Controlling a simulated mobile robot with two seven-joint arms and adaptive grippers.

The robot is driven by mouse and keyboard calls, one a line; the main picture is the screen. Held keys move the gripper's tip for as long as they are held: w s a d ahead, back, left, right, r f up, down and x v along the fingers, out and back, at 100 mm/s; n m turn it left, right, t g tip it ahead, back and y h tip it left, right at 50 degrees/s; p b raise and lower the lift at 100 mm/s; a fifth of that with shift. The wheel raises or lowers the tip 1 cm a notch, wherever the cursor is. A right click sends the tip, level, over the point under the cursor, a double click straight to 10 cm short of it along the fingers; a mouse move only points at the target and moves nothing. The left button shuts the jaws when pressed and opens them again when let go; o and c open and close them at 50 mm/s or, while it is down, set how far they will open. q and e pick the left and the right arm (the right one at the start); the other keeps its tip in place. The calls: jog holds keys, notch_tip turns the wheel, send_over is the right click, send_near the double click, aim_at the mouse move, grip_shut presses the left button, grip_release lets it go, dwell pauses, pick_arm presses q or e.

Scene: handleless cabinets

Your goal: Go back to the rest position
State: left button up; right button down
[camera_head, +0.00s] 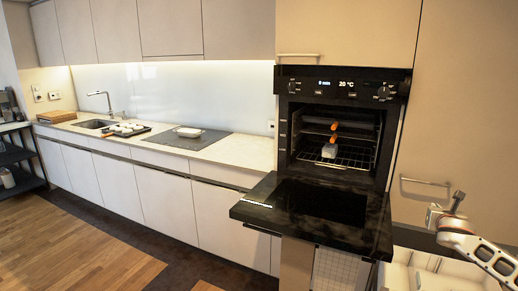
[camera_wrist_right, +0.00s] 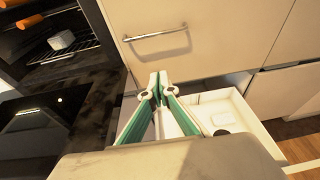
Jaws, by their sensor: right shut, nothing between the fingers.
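My right arm (camera_head: 485,254) comes in at the lower right edge of the head view, in front of the right cabinet. In the right wrist view, my right gripper (camera_wrist_right: 159,80) has its green-sided fingers together, with nothing between them. It is below a bar handle (camera_wrist_right: 157,37) on a cabinet front and over an open white drawer (camera_wrist_right: 238,102), clear of the handle in the picture. My left gripper is not in view.
The oven door (camera_head: 318,205) hangs open and flat. Inside the oven, a small pale dish (camera_head: 329,151) stands on a rack near orange pieces (camera_head: 334,126). A counter (camera_head: 236,152) with a tray and a hob runs left. The wooden floor (camera_head: 60,250) is clear.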

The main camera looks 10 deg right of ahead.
jog(key=s+a+f+m+y, duration=0.25)
jog(key=s+a+f, duration=0.3)
jog(key=f, duration=0.45)
jog(key=s+a+f+m+y, duration=0.25)
jog(key=s+a+f, duration=0.3)
jog(key=f, duration=0.35)
jog(key=s+a+f+m+g+y, duration=0.15)
jog(key=s+a+f+m, duration=0.25)
jog(key=s, duration=0.4)
jog(key=s+a+f+m+g+y, duration=0.1)
jog(key=s+a+f+m+y, duration=0.2)
jog(key=s, duration=0.5)
jog(key=s+a+f+m+g, duration=0.1)
jog(key=s+a+f+m, duration=0.3)
jog(key=s+a, duration=0.3)
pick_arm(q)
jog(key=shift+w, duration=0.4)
pick_arm(e)
jog(key=s+a+f+m+t, duration=0.1)
jog(key=a+m, duration=0.3)
jog(key=a, duration=0.7)
jog(key=s+a+f+m, duration=0.2)
jog(key=a+m, duration=0.3)
jog(key=a, duration=0.6)
jog(key=shift+s+m+t+y, duration=0.3)
jog(key=shift+t+y, duration=0.05)
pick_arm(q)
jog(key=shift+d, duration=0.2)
pick_arm(e)
jog(key=shift+f, duration=0.1)
